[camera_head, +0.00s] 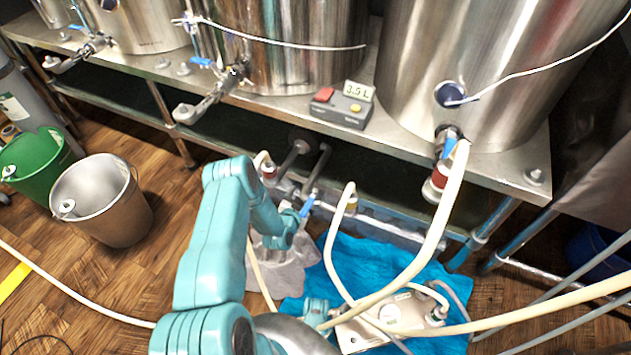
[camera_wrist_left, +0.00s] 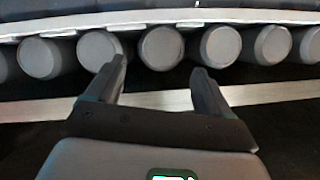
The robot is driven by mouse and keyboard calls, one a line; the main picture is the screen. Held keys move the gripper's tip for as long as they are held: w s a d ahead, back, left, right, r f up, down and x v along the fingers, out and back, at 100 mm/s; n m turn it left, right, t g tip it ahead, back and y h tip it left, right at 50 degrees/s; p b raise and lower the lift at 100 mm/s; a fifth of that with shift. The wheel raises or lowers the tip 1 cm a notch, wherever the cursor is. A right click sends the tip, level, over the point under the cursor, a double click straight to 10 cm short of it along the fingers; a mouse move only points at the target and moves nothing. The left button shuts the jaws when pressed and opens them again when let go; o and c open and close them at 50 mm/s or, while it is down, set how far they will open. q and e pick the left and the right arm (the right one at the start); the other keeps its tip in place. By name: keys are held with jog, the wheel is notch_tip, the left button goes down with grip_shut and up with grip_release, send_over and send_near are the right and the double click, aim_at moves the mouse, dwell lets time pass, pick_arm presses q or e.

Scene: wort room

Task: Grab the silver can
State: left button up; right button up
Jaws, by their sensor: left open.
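A silver metal can (camera_head: 103,205), shaped like a bucket, stands upright on the wood floor at the left in the head view. My left arm reaches up the middle, well to the right of this can. My left gripper shows in the wrist view (camera_wrist_left: 159,68), open, with nothing between its dark fingers. Beyond the fingertips is a row of grey round-ended cylinders (camera_wrist_left: 160,47) under a pale edge. I cannot tell what they are. In the head view the gripper is hard to make out among dark pipes under the table. My right gripper is not in view.
A green bucket (camera_head: 38,165) stands beside the silver can. Large steel tanks (camera_head: 470,70) with valves stand on a metal table. Pale hoses (camera_head: 430,235) cross the middle and right. A blue cloth (camera_head: 375,262) lies under a pump (camera_head: 395,315). Floor right of the can is mostly clear.

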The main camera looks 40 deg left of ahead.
pick_arm(q)
jog(key=b+x, duration=0.2)
jog(key=x, duration=0.3)
jog(key=shift+w+b, duration=0.15)
jog(key=shift+b, duration=0.25)
jog(key=shift+w+a, duration=0.25)
jog(key=shift+w, duration=0.15)
jog(key=c, duration=0.8)
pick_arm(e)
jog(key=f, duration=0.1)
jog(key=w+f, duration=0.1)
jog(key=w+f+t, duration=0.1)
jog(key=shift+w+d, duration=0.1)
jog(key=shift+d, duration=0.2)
